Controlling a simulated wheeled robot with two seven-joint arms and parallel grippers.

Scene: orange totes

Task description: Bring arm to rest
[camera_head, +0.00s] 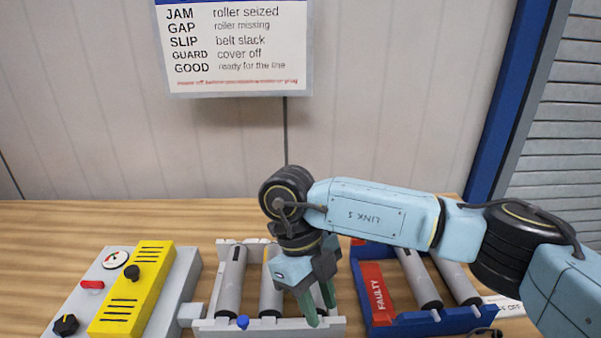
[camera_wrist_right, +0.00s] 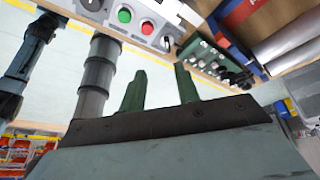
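My right arm comes in from the right and bends down, with its right gripper (camera_head: 318,302) over the right part of a grey roller frame (camera_head: 212,325). Whether the fingers touch the frame or a roller cannot be told. In the right wrist view the green fingers of the right gripper (camera_wrist_right: 161,88) stand apart with nothing visible between them. The gripper hides part of the grey frame and its rollers (camera_head: 231,280). My left gripper is not seen in the head view.
A blue tray (camera_head: 455,318) with a red FAULTY plate (camera_head: 377,295) and rollers lies right of the gripper. A control box with a yellow panel (camera_head: 131,300) stands left. A sign (camera_head: 235,45) hangs on the back wall. The wooden table (camera_head: 120,220) is clear along the back left.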

